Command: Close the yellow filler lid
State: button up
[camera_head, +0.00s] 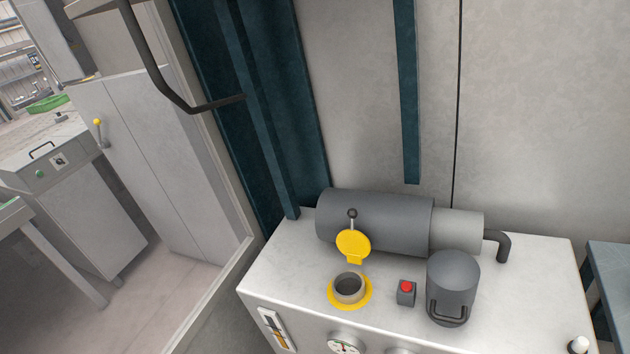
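The yellow filler lid (353,245) stands raised on the far side of the filler neck (349,288), with a small dark knob at its top. The neck is a short grey open tube with a yellow ring around its base. It sits on the light top of a cabinet (300,260), and its opening is uncovered. My gripper is not in view.
A dark grey motor cylinder (375,222) lies behind the lid. A red button on a small box (406,293) and a grey canister with a handle (453,285) stand right of the neck. A gauge (345,343) is on the front face. The top's left part is clear.

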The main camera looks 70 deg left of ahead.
aim_at(356, 245)
jog(key=u, duration=1.45)
jog(key=i+j+u, duration=0.1)
jog(key=i+u, duration=0.6)
jog(key=k, duration=0.1)
